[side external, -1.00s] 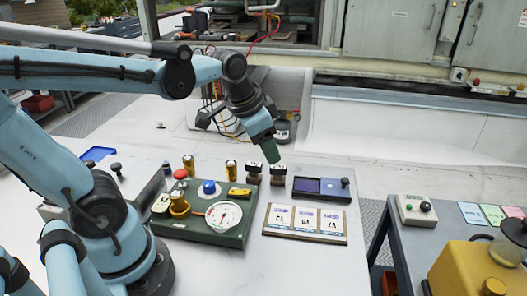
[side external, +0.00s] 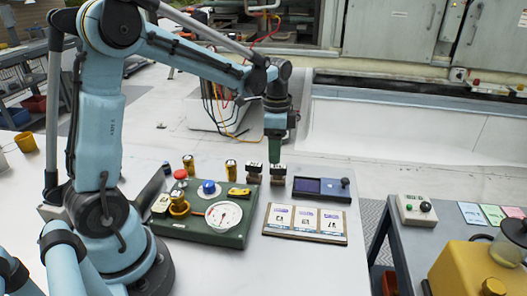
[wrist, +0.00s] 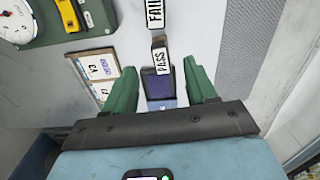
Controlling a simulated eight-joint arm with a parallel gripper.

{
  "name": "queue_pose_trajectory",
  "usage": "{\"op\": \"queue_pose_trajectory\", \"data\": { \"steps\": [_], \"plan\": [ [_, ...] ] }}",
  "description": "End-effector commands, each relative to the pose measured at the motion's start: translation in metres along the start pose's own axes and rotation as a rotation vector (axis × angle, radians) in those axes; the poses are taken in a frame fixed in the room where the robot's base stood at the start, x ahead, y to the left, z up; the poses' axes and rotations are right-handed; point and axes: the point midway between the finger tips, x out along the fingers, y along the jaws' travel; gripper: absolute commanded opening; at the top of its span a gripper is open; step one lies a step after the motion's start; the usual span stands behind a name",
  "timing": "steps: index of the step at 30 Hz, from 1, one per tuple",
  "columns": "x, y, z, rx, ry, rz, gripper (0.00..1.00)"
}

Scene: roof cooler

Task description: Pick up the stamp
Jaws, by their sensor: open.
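Two small dark stamps with pale tops stand side by side on the white table in the side view, a left one (side external: 254,174) and a right one (side external: 278,176). In the wrist view their labels read FAIL on one stamp (wrist: 156,14) and PASS on the other (wrist: 160,60). My gripper (side external: 279,157) points down just above the right stamp. In the wrist view my gripper (wrist: 162,76) has its green fingers wide apart with nothing held, and the PASS stamp shows just beyond and between the fingertips. Whether the fingers flank it in height is unclear.
An ink pad tray (side external: 320,189) with a dark knob lies right of the stamps. A board with three cards (side external: 306,222) lies in front. A green box with a gauge (side external: 203,237) stands at left, and yellow cylinders (side external: 231,166) stand behind it.

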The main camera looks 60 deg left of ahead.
Motion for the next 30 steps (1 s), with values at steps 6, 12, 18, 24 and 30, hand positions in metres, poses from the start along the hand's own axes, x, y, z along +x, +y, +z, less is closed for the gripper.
{"op": "queue_pose_trajectory", "data": {
  "steps": [6,12,18,24,30],
  "plan": [
    [0.026,0.0,-0.001,0.0,0.001,-0.001,0.56],
    [0.037,0.0,-0.003,0.0,0.001,-0.001,0.56],
    [0.063,0.0,-0.01,0.0,0.001,-0.001,0.56],
    [0.081,0.0,-0.009,-0.001,0.002,-0.002,0.56],
    [0.082,0.0,-0.009,-0.001,0.002,-0.002,0.56]
  ]
}}
